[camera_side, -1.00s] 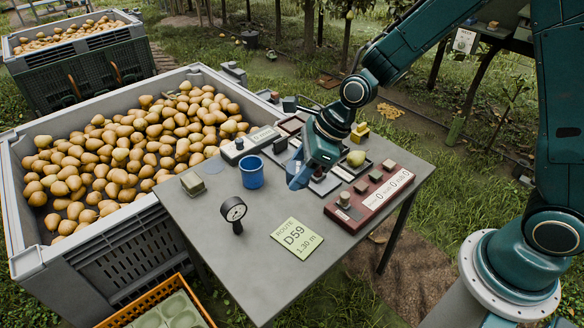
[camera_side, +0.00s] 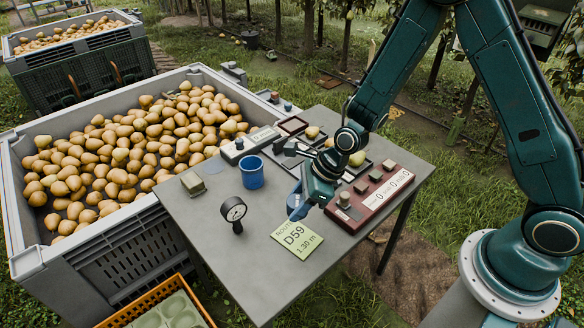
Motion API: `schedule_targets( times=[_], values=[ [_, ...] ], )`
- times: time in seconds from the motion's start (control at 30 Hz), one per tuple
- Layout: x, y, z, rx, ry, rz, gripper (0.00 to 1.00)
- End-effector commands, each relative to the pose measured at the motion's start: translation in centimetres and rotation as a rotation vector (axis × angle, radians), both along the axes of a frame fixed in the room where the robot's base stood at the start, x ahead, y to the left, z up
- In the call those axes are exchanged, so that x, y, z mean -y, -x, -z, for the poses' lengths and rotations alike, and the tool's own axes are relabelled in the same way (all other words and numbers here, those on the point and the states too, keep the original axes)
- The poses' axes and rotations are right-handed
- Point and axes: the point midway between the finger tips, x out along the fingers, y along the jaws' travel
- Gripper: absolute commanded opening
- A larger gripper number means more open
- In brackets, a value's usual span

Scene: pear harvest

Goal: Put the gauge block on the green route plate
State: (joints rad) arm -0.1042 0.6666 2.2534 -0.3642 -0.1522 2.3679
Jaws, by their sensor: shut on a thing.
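The green route plate (camera_side: 297,240), marked D59 and 1.30 m, lies flat near the front edge of the grey table (camera_side: 240,275). My gripper (camera_side: 297,211) points down over the plate's back edge and covers part of the word ROUTE. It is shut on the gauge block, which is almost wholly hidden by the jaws. I cannot tell whether the block touches the plate.
A round black dial gauge (camera_side: 233,211) stands left of the plate, and a blue cup (camera_side: 250,173) behind it. A red counter box (camera_side: 370,198) is close on the right. A greenish block (camera_side: 193,184) lies at the table's left. The table front is clear.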

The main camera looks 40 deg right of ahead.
Motion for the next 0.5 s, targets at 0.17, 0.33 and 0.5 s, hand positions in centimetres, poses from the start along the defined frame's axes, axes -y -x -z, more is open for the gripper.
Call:
schedule_targets(
  times=[0.17,0.33,0.5],
  values=[
    [0.0,0.0,2.6,-0.003,0.000,0.000,0.21],
    [0.0,0.0,4.6,0.000,0.000,0.001,0.21],
    [0.0,0.0,5.8,0.001,-0.001,0.000,0.21]
  ],
)
